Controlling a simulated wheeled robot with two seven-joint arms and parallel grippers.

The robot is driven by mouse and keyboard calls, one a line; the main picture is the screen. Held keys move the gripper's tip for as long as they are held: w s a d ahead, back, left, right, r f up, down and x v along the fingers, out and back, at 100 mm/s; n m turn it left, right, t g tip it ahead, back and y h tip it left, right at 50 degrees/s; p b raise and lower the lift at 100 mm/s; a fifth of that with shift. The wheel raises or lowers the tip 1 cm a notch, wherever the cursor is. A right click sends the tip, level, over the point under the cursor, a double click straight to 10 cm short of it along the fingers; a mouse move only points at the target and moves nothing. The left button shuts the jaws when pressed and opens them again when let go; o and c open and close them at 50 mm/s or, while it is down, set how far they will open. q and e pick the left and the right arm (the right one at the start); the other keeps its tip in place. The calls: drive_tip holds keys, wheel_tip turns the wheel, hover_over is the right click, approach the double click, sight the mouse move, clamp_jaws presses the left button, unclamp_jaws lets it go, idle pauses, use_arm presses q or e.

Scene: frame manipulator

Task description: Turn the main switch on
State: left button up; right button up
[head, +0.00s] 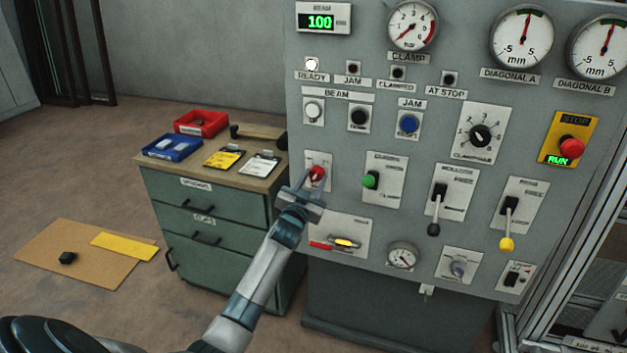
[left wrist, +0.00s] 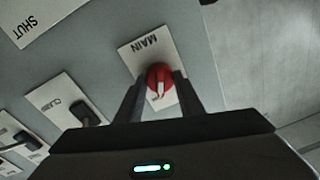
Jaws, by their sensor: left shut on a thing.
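The main switch is a red rotary knob (head: 317,174) on a white plate at the left edge of the grey control panel (head: 340,130). In the left wrist view the red knob (left wrist: 160,82) sits on a plate (left wrist: 148,47) marked MAIN. My left gripper (head: 308,187) is at the knob, and its two fingers (left wrist: 157,92) are shut on it from either side. A pale pointer mark shows on the knob between the fingers. The lower part of the plate is hidden by my gripper. My right gripper is not in view.
A green knob (head: 370,180) and two levers (head: 436,205) (head: 507,220) are to the right. A yellow handle (head: 345,242) is below. A drawer cabinet (head: 205,225) with trays stands left of the panel. A lamp above READY (head: 312,64) is lit white.

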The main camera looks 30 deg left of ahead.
use_arm(q)
drive_tip(key=shift+m, duration=0.6)
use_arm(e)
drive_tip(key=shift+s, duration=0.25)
use_arm(q)
drive_tip(key=o, duration=1.1)
drive_tip(key=shift+c, duration=0.2)
drive_tip(key=shift+s, duration=0.25)
drive_tip(key=r+b+v, duration=0.1)
drive_tip(key=b+v, duration=0.1)
drive_tip(key=v, duration=1.5)
drive_tip(key=shift+f+b, duration=0.35)
drive_tip(key=shift+f, duration=0.15)
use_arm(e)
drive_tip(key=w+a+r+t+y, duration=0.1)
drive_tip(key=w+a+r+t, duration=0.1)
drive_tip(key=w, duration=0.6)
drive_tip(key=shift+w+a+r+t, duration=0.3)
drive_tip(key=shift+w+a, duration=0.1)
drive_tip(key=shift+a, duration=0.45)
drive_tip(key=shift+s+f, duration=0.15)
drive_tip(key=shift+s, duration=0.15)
